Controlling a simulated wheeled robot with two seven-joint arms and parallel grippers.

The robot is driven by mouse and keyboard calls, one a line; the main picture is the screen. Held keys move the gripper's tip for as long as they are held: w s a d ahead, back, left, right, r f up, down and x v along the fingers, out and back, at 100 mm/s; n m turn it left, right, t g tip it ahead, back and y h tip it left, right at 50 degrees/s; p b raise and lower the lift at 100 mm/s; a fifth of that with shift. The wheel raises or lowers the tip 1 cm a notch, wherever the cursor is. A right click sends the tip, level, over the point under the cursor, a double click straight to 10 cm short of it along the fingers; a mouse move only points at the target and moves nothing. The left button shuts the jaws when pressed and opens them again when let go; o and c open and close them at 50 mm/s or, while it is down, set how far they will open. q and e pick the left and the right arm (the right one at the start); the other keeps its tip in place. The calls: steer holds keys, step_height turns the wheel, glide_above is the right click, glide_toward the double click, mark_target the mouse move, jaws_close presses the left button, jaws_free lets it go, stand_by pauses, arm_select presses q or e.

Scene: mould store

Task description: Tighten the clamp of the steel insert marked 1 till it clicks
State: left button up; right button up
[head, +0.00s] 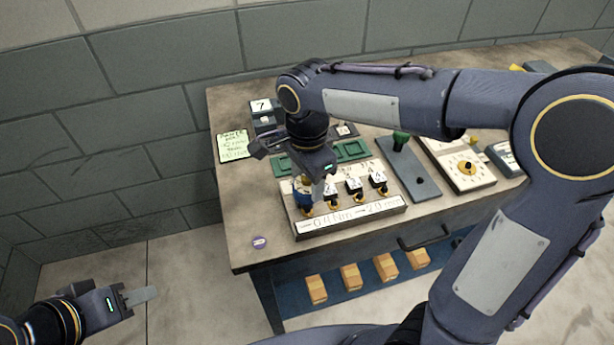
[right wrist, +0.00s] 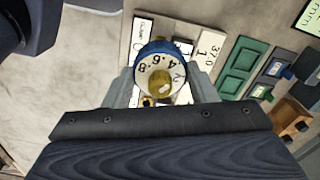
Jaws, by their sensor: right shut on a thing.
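My right gripper (head: 309,186) is shut on a blue-ringed round tool (head: 301,197) above the left end of a pale block (head: 350,222). In the right wrist view the tool (right wrist: 163,72) sits between both fingers (right wrist: 160,90), its white dial numbered around a yellow centre. A plate (right wrist: 206,50) reading 37.0 and 1 lies beside it. The block's front reads about 0.4 Nm and 2.0 mm. My left gripper (head: 145,295) is away at lower left.
Behind the block are a green tray (head: 352,150) and a box marked 7 (head: 262,106). A green note (head: 233,147) lies at the left edge. A grey plate with a green knob (head: 400,138) and a dial unit (head: 468,168) stand right. Wooden blocks (head: 350,277) sit below.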

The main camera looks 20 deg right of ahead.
steer(key=shift+f+b, duration=0.65)
steer(key=shift+f, duration=0.3)
stand_by(0.5)
steer(key=o, duration=0.4)
steer(key=shift+c, duration=0.2)
steer(key=c, duration=0.4)
steer(key=shift+o, duration=0.2)
steer(key=m, duration=0.4)
steer(key=shift+m, duration=1)
